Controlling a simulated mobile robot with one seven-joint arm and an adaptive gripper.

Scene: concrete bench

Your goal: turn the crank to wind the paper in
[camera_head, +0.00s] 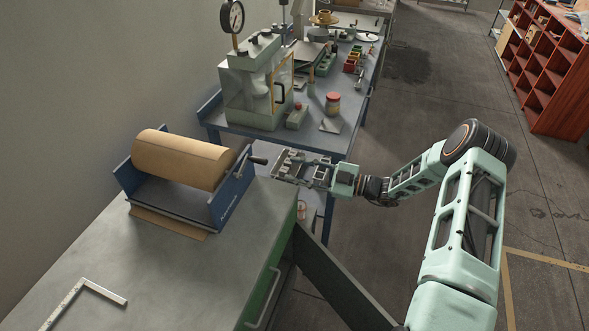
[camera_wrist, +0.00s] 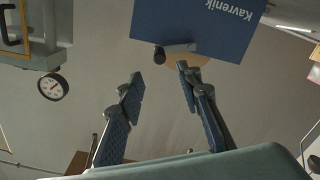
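The paper winder has blue end plates (camera_head: 234,196) and stands on the near bench. A thick roll of brown paper (camera_head: 180,158) lies between the plates, and a brown strip (camera_head: 165,223) shows under the front edge. The crank (camera_head: 257,160), with a dark knob, sticks out from the right-hand plate. In the wrist view the crank knob (camera_wrist: 160,55) shows in front of the blue plate (camera_wrist: 205,22), beyond and roughly between my fingertips. My gripper (camera_head: 277,166) is to the right of the crank. In the wrist view my gripper (camera_wrist: 160,82) is open and empty, apparently apart from the knob.
The near bench top (camera_head: 150,280) holds a metal square (camera_head: 85,295) at front left; its middle is clear. A second blue bench (camera_head: 300,138) behind carries a green press (camera_head: 252,90), a red-lidded jar (camera_head: 332,103) and small items. An orange shelf (camera_head: 552,70) stands far right.

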